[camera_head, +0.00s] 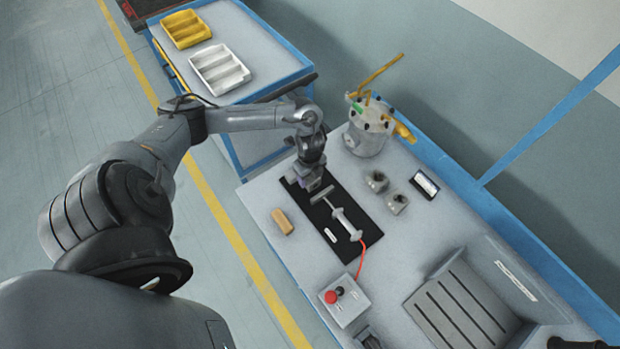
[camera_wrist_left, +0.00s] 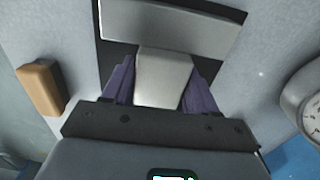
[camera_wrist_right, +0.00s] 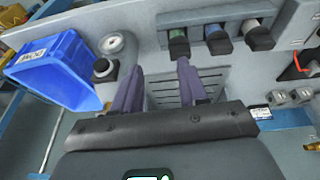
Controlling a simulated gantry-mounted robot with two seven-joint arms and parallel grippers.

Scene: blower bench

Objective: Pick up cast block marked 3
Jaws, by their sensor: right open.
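Two grey cast blocks with round holes, one block (camera_head: 377,181) and another block (camera_head: 397,203), stand on the bench right of the black mat. They also show at the right of the right wrist view, one block (camera_wrist_right: 278,98) and the other block (camera_wrist_right: 300,95). I cannot read any number on them. My left gripper (camera_head: 315,187) is low over the black mat, left of the blocks. In the left wrist view its fingers (camera_wrist_left: 160,75) flank a smooth grey piece; I cannot tell whether they grip it. My right gripper (camera_wrist_right: 160,75) is open and empty.
A metal canister (camera_head: 368,138) with yellow pipes stands behind the blocks. A red-button box (camera_head: 345,300) and slotted grey stand (camera_head: 460,305) are in front. A blue bin (camera_wrist_right: 58,70) is at left.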

